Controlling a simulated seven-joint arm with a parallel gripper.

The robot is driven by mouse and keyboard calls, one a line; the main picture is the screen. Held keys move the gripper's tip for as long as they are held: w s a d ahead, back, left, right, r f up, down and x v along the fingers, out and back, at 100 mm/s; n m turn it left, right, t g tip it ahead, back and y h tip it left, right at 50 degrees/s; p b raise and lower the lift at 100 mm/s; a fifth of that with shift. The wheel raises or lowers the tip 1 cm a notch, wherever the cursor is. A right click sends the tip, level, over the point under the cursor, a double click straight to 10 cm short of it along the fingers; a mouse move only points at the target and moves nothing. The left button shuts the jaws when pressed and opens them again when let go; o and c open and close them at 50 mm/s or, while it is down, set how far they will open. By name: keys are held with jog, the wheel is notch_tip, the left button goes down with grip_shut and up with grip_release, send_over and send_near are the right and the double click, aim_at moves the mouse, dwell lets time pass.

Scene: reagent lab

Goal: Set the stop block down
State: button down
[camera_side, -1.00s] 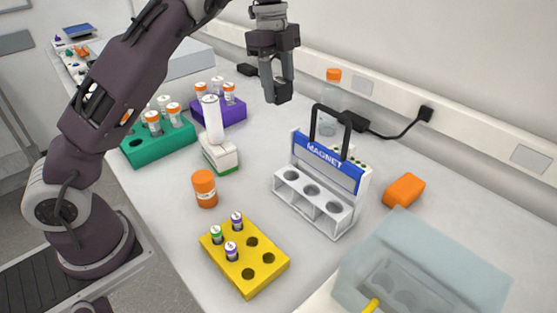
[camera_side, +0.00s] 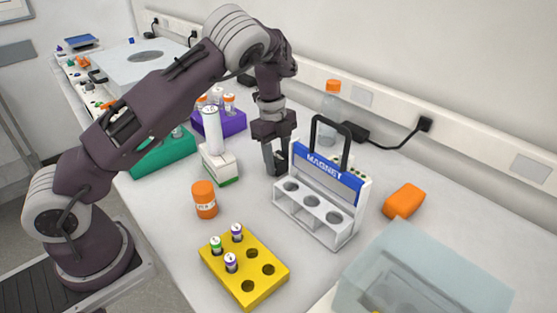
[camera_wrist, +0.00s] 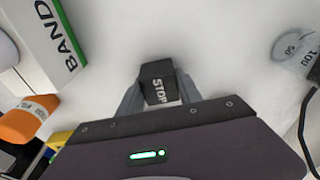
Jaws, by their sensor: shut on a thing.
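The stop block (camera_wrist: 158,84) is a small black block with white STOP lettering. In the wrist view it sits between the two fingers of my gripper (camera_wrist: 160,98), which is shut on it. In the side view my gripper (camera_side: 275,168) points down, low over the bench between the white-and-green box and the magnet rack. The block (camera_side: 281,168) shows there as a dark piece at the fingertips. I cannot tell whether its underside touches the bench.
The magnet rack (camera_side: 318,208) stands close on the right. The white-and-green box (camera_side: 219,167) with a white bottle stands close on the left. An orange block (camera_side: 404,201) lies right.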

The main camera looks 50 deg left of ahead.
jog(key=c, duration=0.8)
grip_release()
jog(key=shift+f, duration=0.1)
